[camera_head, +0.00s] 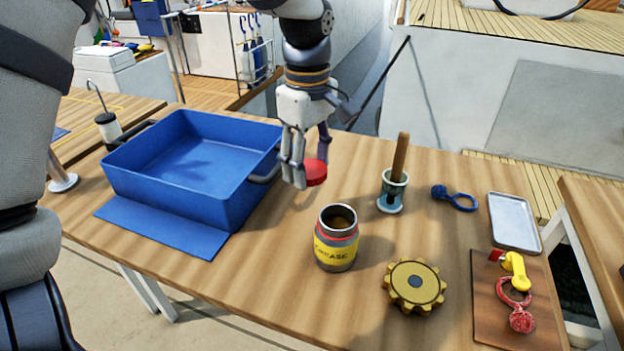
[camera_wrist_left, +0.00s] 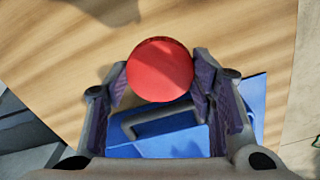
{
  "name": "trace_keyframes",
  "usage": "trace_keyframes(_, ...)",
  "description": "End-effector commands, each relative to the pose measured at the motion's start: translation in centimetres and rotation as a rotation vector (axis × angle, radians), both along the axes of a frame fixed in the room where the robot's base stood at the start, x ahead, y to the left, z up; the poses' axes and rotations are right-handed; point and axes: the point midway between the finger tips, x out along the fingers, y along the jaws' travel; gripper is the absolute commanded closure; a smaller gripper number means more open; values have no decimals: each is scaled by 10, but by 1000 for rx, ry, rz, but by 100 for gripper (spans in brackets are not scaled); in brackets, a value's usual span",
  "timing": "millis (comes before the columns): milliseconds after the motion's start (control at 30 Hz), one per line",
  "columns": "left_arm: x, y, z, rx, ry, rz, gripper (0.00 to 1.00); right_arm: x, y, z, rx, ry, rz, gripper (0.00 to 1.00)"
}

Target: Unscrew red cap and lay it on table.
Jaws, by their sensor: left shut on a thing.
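The red cap (camera_head: 315,172) is off the jar, between the fingers of my left gripper (camera_head: 308,165). In the left wrist view the round red cap (camera_wrist_left: 160,69) sits between the two finger pads (camera_wrist_left: 160,88). The cap appears close above the wooden table (camera_head: 290,290); I cannot tell whether it touches it. The grease jar (camera_head: 336,250), with a yellow label, stands upright and open in front of the gripper, apart from it. My right gripper is not in view.
A blue bin (camera_head: 165,195) stands left of the gripper with a blue mat (camera_head: 160,232) in front. A pot with a wooden handle (camera_head: 391,190), a yellow gear (camera_head: 414,287), a metal tray (camera_head: 514,222) and a brown board (camera_head: 490,315) lie to the right. Bare table lies between bin and jar.

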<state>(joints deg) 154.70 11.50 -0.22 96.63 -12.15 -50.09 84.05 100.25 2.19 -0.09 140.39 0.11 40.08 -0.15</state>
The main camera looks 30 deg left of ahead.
Motion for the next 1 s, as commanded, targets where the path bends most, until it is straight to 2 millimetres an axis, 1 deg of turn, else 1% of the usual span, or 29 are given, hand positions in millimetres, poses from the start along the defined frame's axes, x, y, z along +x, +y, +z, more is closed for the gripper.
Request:
trace_keyframes(33,16,6,-18,-2,15,2,84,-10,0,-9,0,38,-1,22)
trace_keyframes(100,27,10,-38,-1,22,1,84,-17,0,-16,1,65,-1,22)
trace_keyframes(167,37,14,-50,-1,20,1,84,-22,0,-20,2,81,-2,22)
trace_keyframes(233,45,17,-58,0,15,2,84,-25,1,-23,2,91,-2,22)
trace_keyframes(400,56,21,-68,-1,8,1,84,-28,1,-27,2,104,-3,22)
trace_keyframes(433,59,22,-72,-1,9,1,84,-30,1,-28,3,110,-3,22)
trace_keyframes(567,58,22,-95,0,8,0,84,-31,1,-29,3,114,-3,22)
trace_keyframes(600,59,22,-99,0,5,0,84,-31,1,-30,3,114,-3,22)
trace_keyframes(800,59,22,-97,0,1,-1,84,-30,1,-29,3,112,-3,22)
trace_keyframes(933,59,22,-100,1,2,-1,84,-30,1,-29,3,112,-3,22)
trace_keyframes(967,59,22,-101,1,1,-1,48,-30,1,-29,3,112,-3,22)
trace_keyframes(1000,59,22,-100,0,1,-1,39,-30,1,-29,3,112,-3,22)
